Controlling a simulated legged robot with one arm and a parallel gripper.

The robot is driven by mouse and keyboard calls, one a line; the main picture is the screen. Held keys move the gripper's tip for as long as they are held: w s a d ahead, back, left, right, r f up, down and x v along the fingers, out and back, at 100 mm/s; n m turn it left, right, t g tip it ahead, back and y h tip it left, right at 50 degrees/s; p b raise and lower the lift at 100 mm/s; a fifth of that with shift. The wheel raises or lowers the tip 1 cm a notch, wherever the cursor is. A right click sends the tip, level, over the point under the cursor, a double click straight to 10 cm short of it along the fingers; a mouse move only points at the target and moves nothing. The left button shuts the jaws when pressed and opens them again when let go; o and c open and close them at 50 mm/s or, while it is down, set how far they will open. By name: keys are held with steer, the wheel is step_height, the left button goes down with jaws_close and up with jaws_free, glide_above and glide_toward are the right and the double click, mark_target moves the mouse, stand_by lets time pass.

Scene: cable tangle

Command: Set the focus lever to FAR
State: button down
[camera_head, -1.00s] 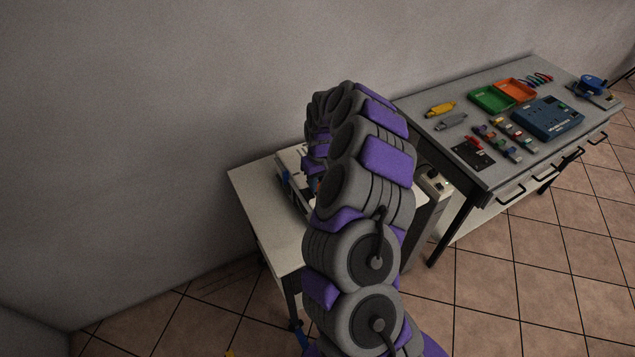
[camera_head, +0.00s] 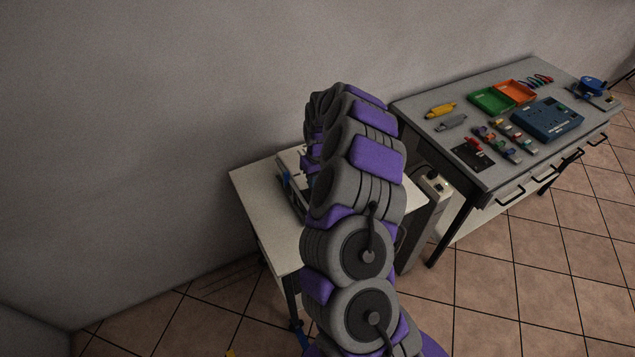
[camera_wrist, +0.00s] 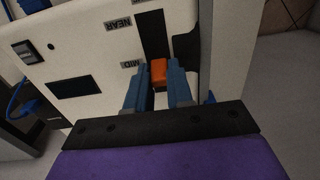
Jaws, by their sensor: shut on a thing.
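The focus lever (camera_wrist: 158,70) is an orange knob in a dark vertical slot (camera_wrist: 153,30) on a pale panel (camera_wrist: 95,45). My gripper (camera_wrist: 158,82) has its two blue fingers on either side of the knob and is shut on it. The knob is beside the MID label (camera_wrist: 132,64). The NEAR label (camera_wrist: 118,24) is higher up the picture, and both labels appear upside down. No FAR label shows; the slot's lower part is hidden by the knob and my gripper. In the head view my arm hides my gripper and most of the device (camera_head: 292,170).
The device stands on a small white table (camera_head: 255,195) by the wall. To the right, a grey workbench (camera_head: 450,155) holds green (camera_head: 491,101) and orange (camera_head: 516,91) trays, a blue box (camera_head: 548,118) and small parts. A grey-white unit (camera_head: 432,195) stands between the tables.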

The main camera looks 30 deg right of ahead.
steer(key=shift+w, duration=0.1)
steer(key=c, duration=1)
jaws_free()
step_height(320, 180, up, 17)
steer(key=d+p, duration=0.1)
steer(key=p, duration=0.1)
steer(key=shift+d+r, duration=0.15)
steer(key=shift+d, duration=0.05)
steer(key=shift+c, duration=0.3)
